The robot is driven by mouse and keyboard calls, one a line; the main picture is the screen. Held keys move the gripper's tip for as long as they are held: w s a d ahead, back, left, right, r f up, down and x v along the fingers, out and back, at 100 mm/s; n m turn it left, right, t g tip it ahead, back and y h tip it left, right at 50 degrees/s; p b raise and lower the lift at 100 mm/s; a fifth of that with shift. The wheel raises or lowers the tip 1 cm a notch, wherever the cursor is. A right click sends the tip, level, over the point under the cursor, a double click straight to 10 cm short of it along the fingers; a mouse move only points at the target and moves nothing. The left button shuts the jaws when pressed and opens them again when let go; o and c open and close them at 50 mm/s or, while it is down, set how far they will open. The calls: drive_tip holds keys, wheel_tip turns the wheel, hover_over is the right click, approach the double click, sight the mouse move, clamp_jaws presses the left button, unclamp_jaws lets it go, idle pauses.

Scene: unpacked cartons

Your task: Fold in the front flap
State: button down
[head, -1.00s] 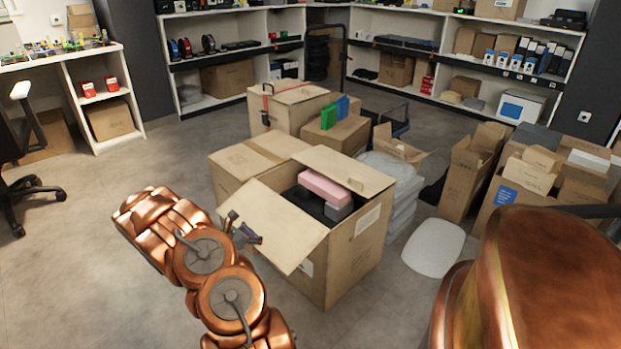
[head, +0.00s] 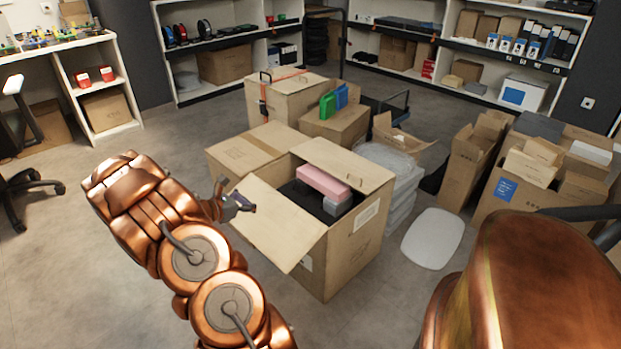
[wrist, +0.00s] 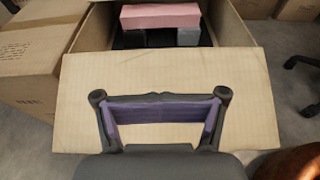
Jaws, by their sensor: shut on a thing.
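An open brown carton (head: 345,251) stands on the floor in the middle of the head view. Its front flap (head: 272,228) sticks out on the left side, towards my arm, and slopes down outward. In the wrist view the flap (wrist: 255,120) spans the middle as a broad tan panel. The exact grip is hard to see. A pink block (head: 324,184) and a grey block lie inside the carton.
Another flap (head: 346,162) stands out at the carton's back. A closed carton (head: 255,150) adjoins it behind left. Wrapped stacks (head: 397,180) and a white lid (head: 433,237) lie to the right. An office chair (head: 28,185) stands far left. Floor before the carton is clear.

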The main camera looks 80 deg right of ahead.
drive_tip(key=s+d+r+p, duration=0.1)
drive_tip(key=s+d+r, duration=0.25)
drive_tip(key=d, duration=0.25)
drive_tip(key=s+d+r+p, duration=0.1)
drive_tip(key=s+d+r, duration=0.25)
drive_tip(key=d, duration=0.25)
drive_tip(key=s+d+f+b, duration=0.4)
drive_tip(key=d+f, duration=0.5)
drive_tip(key=f, duration=0.3)
drive_tip(key=shift+s+d+f+b, duration=0.35)
drive_tip(key=shift+s+f, duration=0.05)
drive_tip(key=shift+s, duration=0.35)
drive_tip(key=shift+r, duration=0.1)
wheel_tip(320, 180, up, 7)
drive_tip(key=p, duration=0.3)
drive_tip(key=shift+s+d, duration=0.15)
drive_tip(key=shift+d, duration=0.15)
drive_tip(key=shift+r, duration=0.1)
idle(0.4)
